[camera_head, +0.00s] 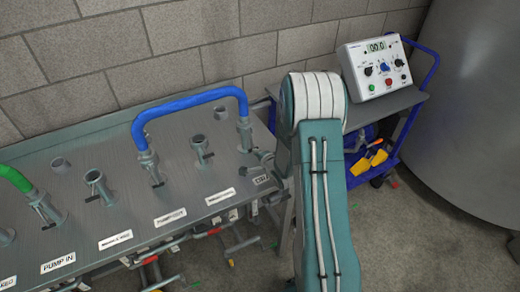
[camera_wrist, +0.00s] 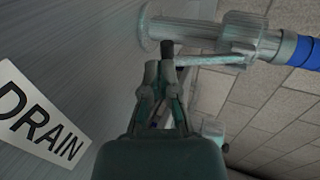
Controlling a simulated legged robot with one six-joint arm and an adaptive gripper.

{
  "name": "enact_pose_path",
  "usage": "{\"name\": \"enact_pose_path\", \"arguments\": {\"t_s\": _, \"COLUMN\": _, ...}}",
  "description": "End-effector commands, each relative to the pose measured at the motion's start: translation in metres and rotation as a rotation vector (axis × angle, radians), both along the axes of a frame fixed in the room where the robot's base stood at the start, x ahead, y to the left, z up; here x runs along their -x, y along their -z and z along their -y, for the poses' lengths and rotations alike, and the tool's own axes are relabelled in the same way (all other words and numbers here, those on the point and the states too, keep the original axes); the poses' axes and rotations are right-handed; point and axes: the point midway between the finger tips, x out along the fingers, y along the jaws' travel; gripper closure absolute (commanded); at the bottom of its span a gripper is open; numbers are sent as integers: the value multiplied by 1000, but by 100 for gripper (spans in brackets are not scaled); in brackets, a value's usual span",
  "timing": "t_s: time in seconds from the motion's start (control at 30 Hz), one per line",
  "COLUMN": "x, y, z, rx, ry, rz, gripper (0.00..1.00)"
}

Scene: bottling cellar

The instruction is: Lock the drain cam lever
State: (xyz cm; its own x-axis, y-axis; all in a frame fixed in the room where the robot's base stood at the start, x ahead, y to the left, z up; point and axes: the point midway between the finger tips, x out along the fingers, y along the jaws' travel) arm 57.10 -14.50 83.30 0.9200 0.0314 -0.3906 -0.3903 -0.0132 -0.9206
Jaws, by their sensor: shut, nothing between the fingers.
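The drain cam lever (camera_wrist: 210,60) is a thin grey metal bar in the wrist view. It runs left from a metal coupling (camera_wrist: 248,38) on a pipe stub, roughly along the stub. A dark tip shows at its left end, by my fingertips. My gripper (camera_wrist: 159,70) is shut and empty. Its fingertips are right beside the lever's left end; whether they touch it I cannot tell. The DRAIN label (camera_wrist: 38,115) is on the grey panel at left. In the head view my arm hides most of the gripper and lever, near the right end of the blue hose (camera_head: 190,100).
The steel panel (camera_head: 110,165) carries several pipe stubs and labels. A green hose (camera_head: 14,178) is at its left. Valve handles (camera_head: 160,284) hang below its front edge. A blue cart (camera_head: 405,105) with a control box (camera_head: 378,68) stands right of my arm, by a large tank (camera_head: 475,110).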

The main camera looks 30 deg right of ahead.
Motion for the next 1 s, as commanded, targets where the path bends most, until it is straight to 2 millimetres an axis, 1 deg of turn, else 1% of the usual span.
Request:
{"name": "enact_pose_path", "arguments": {"t_s": 0.63, "x": -3, "y": 3, "z": -1, "rx": 1, "ry": -1, "rz": -2, "gripper": 100}}
{"name": "enact_pose_path", "arguments": {"t_s": 0.77, "x": -3, "y": -1, "z": -1, "rx": 1, "ry": -1, "rz": -2, "gripper": 100}}
{"name": "enact_pose_path", "arguments": {"t_s": 1.0, "x": -3, "y": -12, "z": 0, "rx": 1, "ry": -1, "rz": 0, "gripper": 100}}
